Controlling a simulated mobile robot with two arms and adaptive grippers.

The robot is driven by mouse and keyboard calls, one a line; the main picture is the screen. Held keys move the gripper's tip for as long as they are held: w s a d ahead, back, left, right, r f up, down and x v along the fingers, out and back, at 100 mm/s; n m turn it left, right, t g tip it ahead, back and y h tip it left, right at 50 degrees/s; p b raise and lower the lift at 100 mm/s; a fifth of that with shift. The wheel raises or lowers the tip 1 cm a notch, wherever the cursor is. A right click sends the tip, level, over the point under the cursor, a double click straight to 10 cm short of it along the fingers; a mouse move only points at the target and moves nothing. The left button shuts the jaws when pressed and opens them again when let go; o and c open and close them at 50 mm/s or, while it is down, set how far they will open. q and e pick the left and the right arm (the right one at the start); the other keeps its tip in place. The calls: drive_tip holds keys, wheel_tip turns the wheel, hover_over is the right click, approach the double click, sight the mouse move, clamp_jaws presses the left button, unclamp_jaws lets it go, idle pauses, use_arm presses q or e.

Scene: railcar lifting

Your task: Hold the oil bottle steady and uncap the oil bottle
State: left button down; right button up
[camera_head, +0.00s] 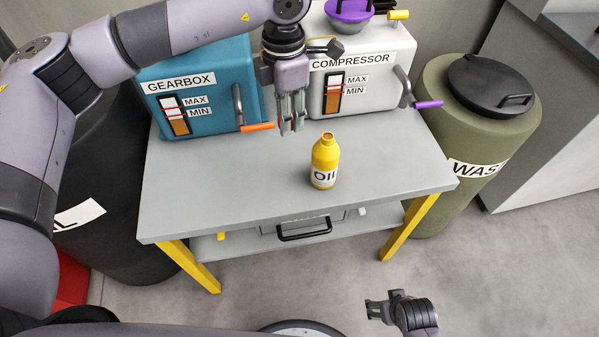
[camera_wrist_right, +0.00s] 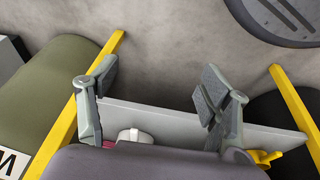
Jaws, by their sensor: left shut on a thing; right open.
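The yellow oil bottle (camera_head: 325,165) stands upright on the grey table (camera_head: 215,190), right of its middle. Its narrow neck points up and its top looks like an open mouth with no cap on it. My left gripper (camera_head: 291,128) is above and to the left of the bottle, apart from it, with its fingers pointing down. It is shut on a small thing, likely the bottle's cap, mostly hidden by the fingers. My right gripper (camera_head: 376,309) is low in front of the table, open and empty. Its spread fingers show in the right wrist view (camera_wrist_right: 160,85).
A blue gearbox (camera_head: 207,70) with an orange-handled tap (camera_head: 257,127) and a white compressor (camera_head: 375,55) with a purple-handled tap (camera_head: 428,104) stand at the table's back. A green waste barrel (camera_head: 440,140) is on the right. The table's front is clear around the bottle.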

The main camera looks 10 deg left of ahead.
use_arm(q)
drive_tip(key=s+a+m, duration=0.2)
drive_tip(key=a+m, duration=0.2)
drive_tip(key=m, duration=0.4)
drive_tip(key=n, duration=2.3)
hover_over(288, 176)
wheel_tip(288, 176, down, 2)
wheel_tip(288, 176, down, 15)
drive_tip(key=shift+r, duration=0.2)
drive_tip(key=shift+f, duration=2.6)
use_arm(e)
drive_tip(key=s+d+f+g, duration=0.2)
drive_tip(key=s+f, duration=1.7)
drive_tip(key=f, duration=0.3)
drive_tip(key=shift+s+d, duration=0.4)
